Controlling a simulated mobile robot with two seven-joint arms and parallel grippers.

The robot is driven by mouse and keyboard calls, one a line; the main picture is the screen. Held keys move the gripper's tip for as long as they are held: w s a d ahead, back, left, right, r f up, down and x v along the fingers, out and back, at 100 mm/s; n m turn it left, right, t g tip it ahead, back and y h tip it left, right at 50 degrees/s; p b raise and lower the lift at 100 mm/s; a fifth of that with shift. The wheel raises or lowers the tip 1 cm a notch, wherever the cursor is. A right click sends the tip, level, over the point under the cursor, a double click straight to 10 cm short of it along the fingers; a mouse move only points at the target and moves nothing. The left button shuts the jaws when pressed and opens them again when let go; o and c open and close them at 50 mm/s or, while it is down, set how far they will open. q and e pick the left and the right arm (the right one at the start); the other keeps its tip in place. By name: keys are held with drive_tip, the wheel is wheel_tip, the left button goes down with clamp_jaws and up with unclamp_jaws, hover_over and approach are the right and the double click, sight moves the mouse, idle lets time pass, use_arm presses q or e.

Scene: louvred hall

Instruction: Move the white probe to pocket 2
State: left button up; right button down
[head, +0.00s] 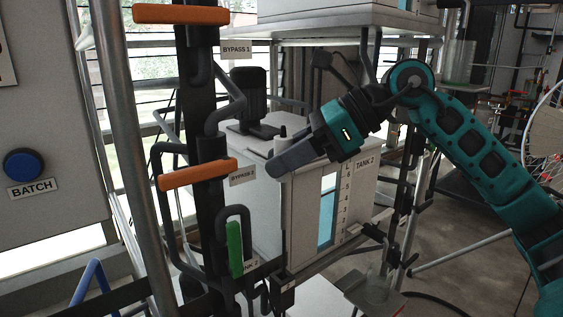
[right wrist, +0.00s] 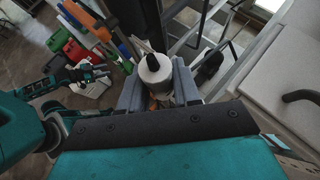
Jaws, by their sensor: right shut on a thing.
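The white probe (right wrist: 155,74), a white cylinder with a dark tip, sits between the fingers of my right gripper (right wrist: 158,88) in the right wrist view. In the head view my right gripper (head: 290,158) is shut on it in front of the tank 2 box, and the probe's top (head: 281,140) just shows above the grey fingers. The probe's lower part is hidden by the fingers. I cannot make out pocket 2 in either view. Teal and dark arm parts show at the left of the right wrist view; the jaw state of my left gripper cannot be read there.
Dark pipes with orange bypass handles (head: 197,173) and a green handle (head: 235,249) stand left of my right gripper. The tank 2 box (head: 304,220) with its level window is close behind it. A blue batch button (head: 24,165) is on the left panel.

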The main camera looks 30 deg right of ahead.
sight(285, 209)
use_arm(q)
drive_tip(key=shift+f, duration=0.15)
use_arm(e)
drive_tip(key=shift+a+f, duration=0.1)
wheel_tip(285, 209, down, 7)
drive_tip(key=b, duration=0.6)
drive_tip(key=shift+f+b, duration=0.2)
drive_tip(key=shift+b, duration=0.3)
drive_tip(key=shift+f, duration=0.25)
drive_tip(key=shift+f+b, duration=0.2)
drive_tip(key=shift+b, duration=0.25)
drive_tip(key=shift+f+b, duration=0.2)
drive_tip(key=shift+b, duration=0.1)
use_arm(q)
wheel_tip(285, 209, down, 6)
drive_tip(key=w+d, duration=0.1)
drive_tip(key=shift+h, duration=0.4)
drive_tip(key=shift+f, duration=0.2)
